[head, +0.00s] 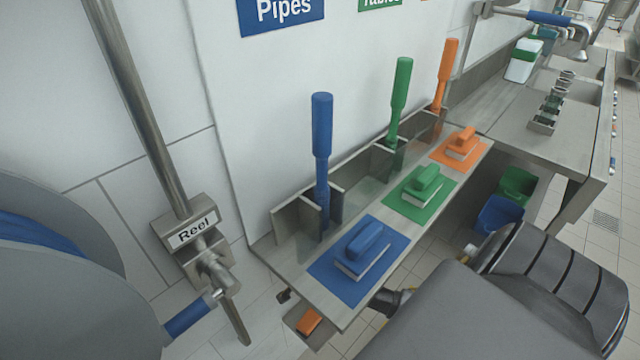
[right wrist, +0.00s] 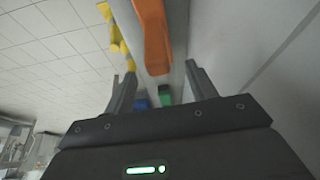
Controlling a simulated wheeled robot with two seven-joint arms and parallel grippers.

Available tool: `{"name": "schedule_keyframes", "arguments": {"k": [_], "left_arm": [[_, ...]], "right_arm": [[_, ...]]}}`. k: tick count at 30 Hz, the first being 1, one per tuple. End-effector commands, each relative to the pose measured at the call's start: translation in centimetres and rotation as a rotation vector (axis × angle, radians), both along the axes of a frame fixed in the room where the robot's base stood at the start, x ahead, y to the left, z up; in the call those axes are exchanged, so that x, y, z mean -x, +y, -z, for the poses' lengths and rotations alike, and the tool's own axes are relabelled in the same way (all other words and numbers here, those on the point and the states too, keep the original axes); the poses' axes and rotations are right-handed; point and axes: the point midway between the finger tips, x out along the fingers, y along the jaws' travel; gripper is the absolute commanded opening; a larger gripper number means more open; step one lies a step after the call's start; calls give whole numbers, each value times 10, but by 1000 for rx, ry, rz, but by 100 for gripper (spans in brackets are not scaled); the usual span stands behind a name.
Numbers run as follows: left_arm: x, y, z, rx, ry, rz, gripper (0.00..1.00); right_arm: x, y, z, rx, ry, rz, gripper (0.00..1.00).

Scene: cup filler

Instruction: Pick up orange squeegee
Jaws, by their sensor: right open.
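In the right wrist view, a long orange tool (right wrist: 152,38) that looks like the squeegee lies ahead of my right gripper (right wrist: 160,85). The gripper's two dark fingers are open, with nothing seen held between them. In the head view, my right arm comes in from the bottom right and its fingertips are not clearly visible. A small orange piece (head: 309,321) shows in a low tray under the shelf's front left end; I cannot tell if it is the same tool. My left gripper is not in view.
A narrow steel shelf (head: 345,315) carries blue (head: 362,248), green (head: 421,184) and orange (head: 462,145) brushes on mats. Blue (head: 321,125), green (head: 400,95) and orange (head: 446,68) handles stand behind them. A hose reel (head: 70,280) is at left. Blue and green bins (head: 500,214) stand below.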

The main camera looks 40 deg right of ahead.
Motion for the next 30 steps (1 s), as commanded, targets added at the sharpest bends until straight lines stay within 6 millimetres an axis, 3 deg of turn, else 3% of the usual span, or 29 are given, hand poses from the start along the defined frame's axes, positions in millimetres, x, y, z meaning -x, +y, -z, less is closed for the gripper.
{"name": "schedule_keyframes", "arguments": {"k": [14,24,30], "left_arm": [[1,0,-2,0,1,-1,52],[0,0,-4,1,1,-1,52],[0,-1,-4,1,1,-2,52]], "right_arm": [[-1,-10,26,0,2,-2,56],[0,-27,67,0,2,-4,56],[-1,-28,69,-1,0,-4,56]]}}
